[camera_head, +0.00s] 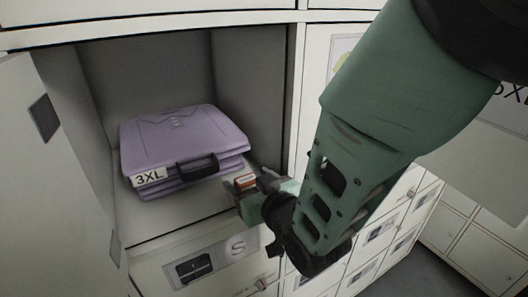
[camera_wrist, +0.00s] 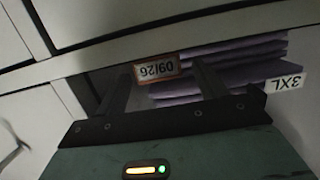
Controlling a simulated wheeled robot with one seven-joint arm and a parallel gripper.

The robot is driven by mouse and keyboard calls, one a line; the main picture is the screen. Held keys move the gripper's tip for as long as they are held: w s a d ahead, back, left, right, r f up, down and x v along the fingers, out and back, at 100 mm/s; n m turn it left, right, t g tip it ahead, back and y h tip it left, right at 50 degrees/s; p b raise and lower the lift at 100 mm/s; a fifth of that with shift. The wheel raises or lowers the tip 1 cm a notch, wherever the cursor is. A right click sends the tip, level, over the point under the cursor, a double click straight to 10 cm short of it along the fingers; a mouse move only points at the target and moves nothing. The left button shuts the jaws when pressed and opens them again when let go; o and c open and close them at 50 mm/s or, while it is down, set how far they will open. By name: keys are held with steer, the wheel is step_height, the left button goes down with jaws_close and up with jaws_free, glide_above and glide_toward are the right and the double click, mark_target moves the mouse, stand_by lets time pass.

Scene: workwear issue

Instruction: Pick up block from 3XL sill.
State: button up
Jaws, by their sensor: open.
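The block (camera_head: 245,181) is small, with an orange-red edge and a white face, and sits at the front right of the 3XL compartment's sill (camera_head: 185,222). In the wrist view the block (camera_wrist: 157,68) shows a label reading 09/26. My gripper (camera_head: 254,186) is at the sill's front right edge, right at the block. In the wrist view my gripper (camera_wrist: 163,78) is open, with one finger on each side of the block. I cannot tell whether either finger touches it. The block's lower part is hidden in the head view.
Folded purple workwear (camera_head: 182,140) with a 3XL tag (camera_head: 149,177) lies in the compartment, just left of the block. The open door (camera_head: 50,170) stands at left. A drawer marked S (camera_head: 205,264) is below. My arm covers the lockers at right.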

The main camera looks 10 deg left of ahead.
mark_target(246, 178)
steer(key=x, duration=0.3)
steer(key=shift+w+a+p, duration=0.15)
steer(key=shift+w+p, duration=0.1)
steer(key=shift+p, duration=0.15)
steer(key=c, duration=1.1)
steer(key=shift+o, duration=0.2)
